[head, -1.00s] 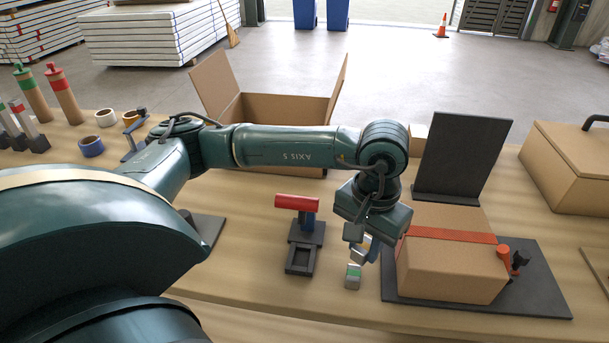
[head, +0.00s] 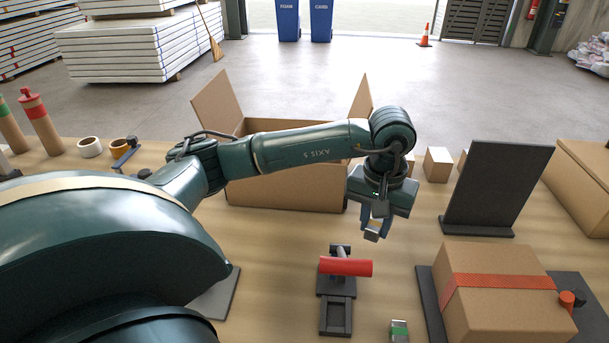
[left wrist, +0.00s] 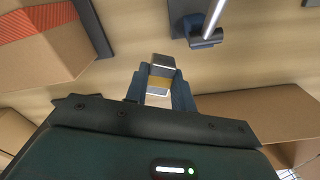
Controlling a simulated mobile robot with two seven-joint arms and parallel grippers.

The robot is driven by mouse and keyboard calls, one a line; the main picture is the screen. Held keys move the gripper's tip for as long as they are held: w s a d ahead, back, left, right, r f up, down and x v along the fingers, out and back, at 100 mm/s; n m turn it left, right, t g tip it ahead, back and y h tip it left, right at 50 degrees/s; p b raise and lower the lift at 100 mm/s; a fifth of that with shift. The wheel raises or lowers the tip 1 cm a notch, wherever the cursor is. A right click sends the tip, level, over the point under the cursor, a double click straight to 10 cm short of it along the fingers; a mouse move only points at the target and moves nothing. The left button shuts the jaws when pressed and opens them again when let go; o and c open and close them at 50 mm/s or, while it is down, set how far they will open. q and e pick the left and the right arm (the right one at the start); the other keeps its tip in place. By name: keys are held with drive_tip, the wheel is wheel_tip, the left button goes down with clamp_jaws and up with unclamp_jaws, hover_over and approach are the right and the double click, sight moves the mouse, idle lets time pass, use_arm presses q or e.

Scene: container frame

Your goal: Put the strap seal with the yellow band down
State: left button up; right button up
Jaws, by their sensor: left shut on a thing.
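The strap seal with the yellow band (left wrist: 159,82) is a small silver block gripped in my left gripper, seen in the left wrist view. In the head view my left gripper (head: 373,229) points down over the table, behind and right of the red-handled tool (head: 345,267). It is shut on the seal, whose silver end (head: 371,237) shows below the fingers. The seal appears to be above the table; the exact gap is unclear. A second seal with a green band (head: 399,331) stands at the front edge of the view. My right gripper is out of view.
An open carton (head: 290,195) stands behind my left arm. A strapped carton (head: 505,300) on a dark plate and an upright dark panel (head: 498,185) are to the right. Small boxes (head: 438,164) stand behind. Table between tool and panel is clear.

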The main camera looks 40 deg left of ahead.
use_arm(q)
drive_tip(key=w+a+f+n, duration=0.1)
drive_tip(key=w+a+n, duration=0.3)
drive_tip(key=a, duration=0.6)
hover_over(342, 235)
drive_tip(key=shift+n, duration=0.3)
wheel_tip(342, 235, down, 6)
drive_tip(key=shift+r+p, duration=0.2)
drive_tip(key=shift+p, duration=0.1)
drive_tip(key=shift+a+f+p, duration=0.1)
drive_tip(key=shift+f+p, duration=0.2)
drive_tip(key=shift+f, duration=2)
drive_tip(key=shift+f, duration=0.2)
drive_tip(key=o, duration=1)
drive_tip(key=shift+r, duration=0.15)
